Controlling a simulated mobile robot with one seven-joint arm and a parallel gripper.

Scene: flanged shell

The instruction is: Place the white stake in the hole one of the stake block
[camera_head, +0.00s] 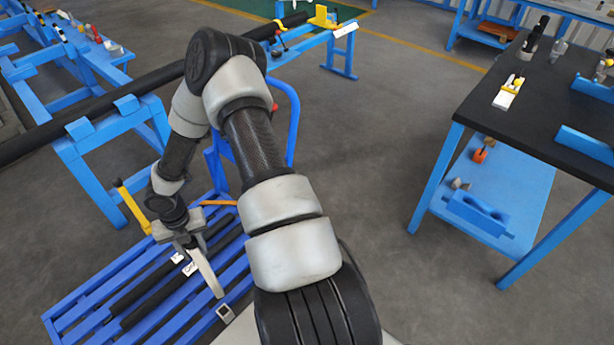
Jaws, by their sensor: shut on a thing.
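My gripper (188,243) is at the lower left, above the slatted blue rack (75,312). It is shut on a pale, narrow bar, which looks like the white stake (207,273). The stake slants down and to the right from the jaws, its free end near the rack's right side. The grip itself is small and partly hidden by the gripper body. I cannot tell for sure which thing is the stake block. A small pale square piece with a dark centre (225,313) sits at the rack's right edge, close to the stake's lower end.
Black rods (150,292) with white tags lie on the rack. A yellow bar (132,205) stands left of my gripper, and an orange bar (218,203) lies behind it. A long black pipe (120,97) rests on blue stands. A black-topped table (530,100) is at right; floor between is clear.

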